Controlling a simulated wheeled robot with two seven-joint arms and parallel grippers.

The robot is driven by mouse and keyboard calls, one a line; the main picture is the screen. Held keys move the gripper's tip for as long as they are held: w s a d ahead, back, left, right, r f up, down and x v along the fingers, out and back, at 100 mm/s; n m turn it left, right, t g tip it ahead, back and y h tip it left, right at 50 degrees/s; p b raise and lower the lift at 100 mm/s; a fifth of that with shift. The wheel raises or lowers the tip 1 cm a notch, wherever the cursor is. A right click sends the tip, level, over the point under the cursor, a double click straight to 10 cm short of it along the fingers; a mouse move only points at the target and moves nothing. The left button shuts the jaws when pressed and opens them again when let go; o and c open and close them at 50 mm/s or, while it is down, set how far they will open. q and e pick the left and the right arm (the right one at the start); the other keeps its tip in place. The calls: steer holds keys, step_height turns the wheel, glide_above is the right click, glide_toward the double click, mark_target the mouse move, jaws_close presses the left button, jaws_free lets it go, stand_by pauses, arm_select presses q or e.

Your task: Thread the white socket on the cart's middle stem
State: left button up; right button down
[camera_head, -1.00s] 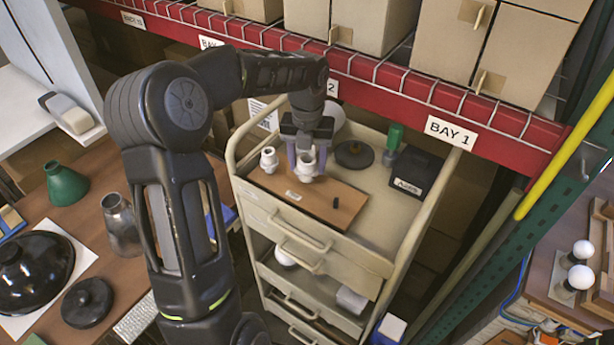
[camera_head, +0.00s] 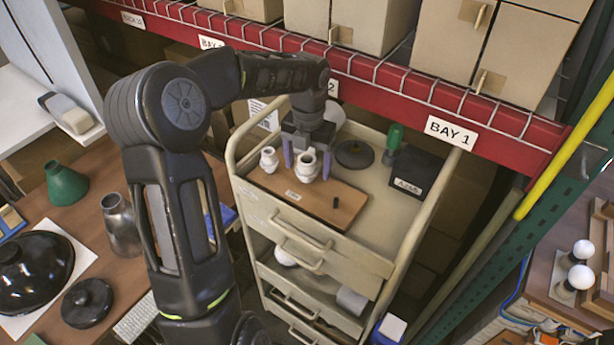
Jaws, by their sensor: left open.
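The cart (camera_head: 384,224) carries a brown board (camera_head: 283,186) on its top. One white socket (camera_head: 306,168) stands upright near the middle of the board; any stem under it is hidden. A second white socket (camera_head: 269,160) stands to its left. A short black stem (camera_head: 336,203) shows bare at the board's right. My left gripper (camera_head: 307,160) points down over the middle socket, its purple fingers open on either side of it. Whether a finger touches the socket cannot be told. My right gripper is not in view.
A dark round disc (camera_head: 354,154), a green-topped item (camera_head: 394,140) and a black box (camera_head: 411,172) sit on the cart's top behind and right of the board. The red shelf beam (camera_head: 400,98) runs close behind the cart. A wooden table (camera_head: 112,255) stands at left.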

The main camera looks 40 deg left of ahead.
arm_select(q)
step_height(320, 180, up, 8)
steer(key=shift+f+b, duration=0.1)
steer(key=shift+b, duration=0.5)
stand_by(0.5)
